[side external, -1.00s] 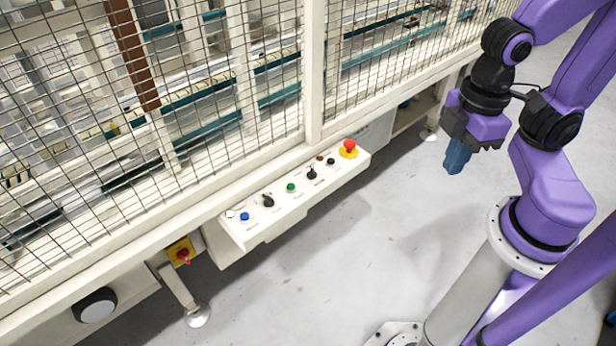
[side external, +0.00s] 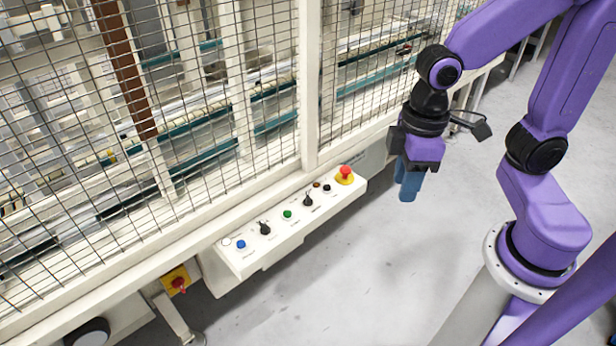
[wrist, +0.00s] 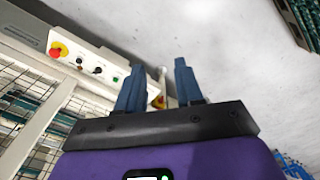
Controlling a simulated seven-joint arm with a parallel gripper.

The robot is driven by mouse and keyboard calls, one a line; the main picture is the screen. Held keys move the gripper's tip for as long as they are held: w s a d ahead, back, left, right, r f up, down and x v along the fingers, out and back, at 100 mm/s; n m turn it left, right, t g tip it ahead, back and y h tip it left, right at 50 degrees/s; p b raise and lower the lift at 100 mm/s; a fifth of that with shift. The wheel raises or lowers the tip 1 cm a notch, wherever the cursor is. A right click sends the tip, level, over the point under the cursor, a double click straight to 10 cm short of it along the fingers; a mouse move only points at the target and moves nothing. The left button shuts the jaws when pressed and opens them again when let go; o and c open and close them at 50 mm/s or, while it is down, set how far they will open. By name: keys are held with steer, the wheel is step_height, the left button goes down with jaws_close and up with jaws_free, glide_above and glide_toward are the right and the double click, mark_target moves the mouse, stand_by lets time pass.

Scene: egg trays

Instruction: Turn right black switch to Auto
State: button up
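The white control panel (side external: 278,251) juts out below the mesh fence. The right black switch (side external: 308,200) is on it, between a green button (side external: 287,214) and a small black button (side external: 326,188). The right switch also shows in the wrist view (wrist: 97,70). Its setting and labels are too small to read. A left black switch (side external: 264,228) sits between the green button and a blue button (side external: 241,244). My gripper (side external: 408,190) hangs in the air to the right of the panel, apart from it. In the wrist view its two blue fingers (wrist: 158,85) are apart with nothing between them.
A red emergency stop (side external: 345,174) on a yellow base is at the panel's right end, the end nearest my gripper. The mesh fence (side external: 270,90) rises behind the panel. A yellow box with a red knob (side external: 177,282) is at lower left. The grey floor in front is clear.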

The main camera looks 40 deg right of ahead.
steer(key=w+a+f+m, duration=0.3)
steer(key=w+m, duration=0.1)
steer(key=w, duration=0.6)
steer(key=m, duration=1.3)
glide_above(308, 196)
step_height(308, 196, down, 22)
steer(key=shift+f, duration=4)
steer(key=shift+f, duration=0.25)
